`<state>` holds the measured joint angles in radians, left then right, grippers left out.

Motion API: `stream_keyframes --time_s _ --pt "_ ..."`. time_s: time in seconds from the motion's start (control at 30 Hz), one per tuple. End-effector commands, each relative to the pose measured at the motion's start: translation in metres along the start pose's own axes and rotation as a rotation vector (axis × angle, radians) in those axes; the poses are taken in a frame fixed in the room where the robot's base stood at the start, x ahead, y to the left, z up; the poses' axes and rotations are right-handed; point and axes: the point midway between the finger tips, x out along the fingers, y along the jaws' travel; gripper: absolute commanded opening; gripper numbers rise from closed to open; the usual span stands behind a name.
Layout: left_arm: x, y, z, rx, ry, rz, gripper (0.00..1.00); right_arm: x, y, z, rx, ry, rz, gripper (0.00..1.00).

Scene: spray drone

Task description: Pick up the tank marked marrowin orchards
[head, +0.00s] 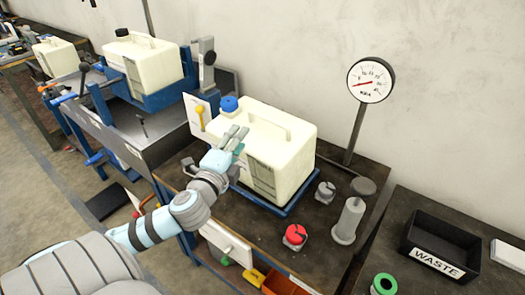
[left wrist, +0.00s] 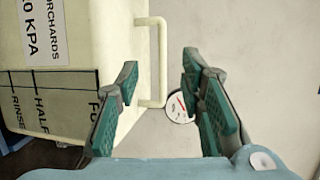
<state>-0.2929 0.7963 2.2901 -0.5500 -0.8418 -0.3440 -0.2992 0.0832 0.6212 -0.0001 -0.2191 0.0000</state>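A cream tank (head: 290,165) with a blue cap (head: 229,103) and a top handle (head: 268,122) stands on a blue tray on the dark bench. In the left wrist view the tank (left wrist: 70,110) appears sideways; its label (left wrist: 44,32) reads "ORCHARDS" and "0 KPA", with the rest cut off. Its face has rinse, half and full lines. My left gripper (head: 236,138) is at the tank's near top edge in the head view. Its teal fingers (left wrist: 165,95) are spread apart, with the handle (left wrist: 155,60) showing beyond and between them. My right gripper is not in view.
Another cream tank (head: 150,65) sits in a blue cradle to the left, and a third (head: 56,58) farther left. A gauge (head: 371,80) stands on a pole behind right. A red-topped piece (head: 295,235), a grey cylinder (head: 348,220) and a waste bin (head: 440,245) lie right.

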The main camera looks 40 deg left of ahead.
Motion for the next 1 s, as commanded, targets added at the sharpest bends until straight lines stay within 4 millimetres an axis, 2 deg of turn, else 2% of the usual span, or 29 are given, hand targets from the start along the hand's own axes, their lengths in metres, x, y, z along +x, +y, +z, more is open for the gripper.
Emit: stream_keyframes --time_s 0.23,0.47,0.63,0.73,0.87,0.9,1.0 --pt "0.064 -0.001 -0.001 -0.008 -0.001 -0.003 0.35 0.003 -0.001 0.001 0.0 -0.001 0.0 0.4" --pt "0.096 -0.002 -0.003 -0.007 0.0 -0.001 0.35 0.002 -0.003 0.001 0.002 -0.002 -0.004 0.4" --pt "0.128 -0.004 -0.005 -0.007 0.0 0.001 0.35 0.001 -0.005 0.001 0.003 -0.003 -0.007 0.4" --pt "0.136 -0.003 -0.005 -0.006 0.001 0.002 0.35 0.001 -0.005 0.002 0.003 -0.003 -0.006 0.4" --pt "0.136 -0.003 -0.005 -0.005 0.001 0.002 0.35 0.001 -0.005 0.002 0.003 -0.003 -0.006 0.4" --pt "0.135 -0.003 -0.005 -0.005 0.001 0.002 0.33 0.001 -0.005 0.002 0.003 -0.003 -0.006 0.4" --pt "0.135 -0.003 -0.005 -0.005 0.001 0.002 0.17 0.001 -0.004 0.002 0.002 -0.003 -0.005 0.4"
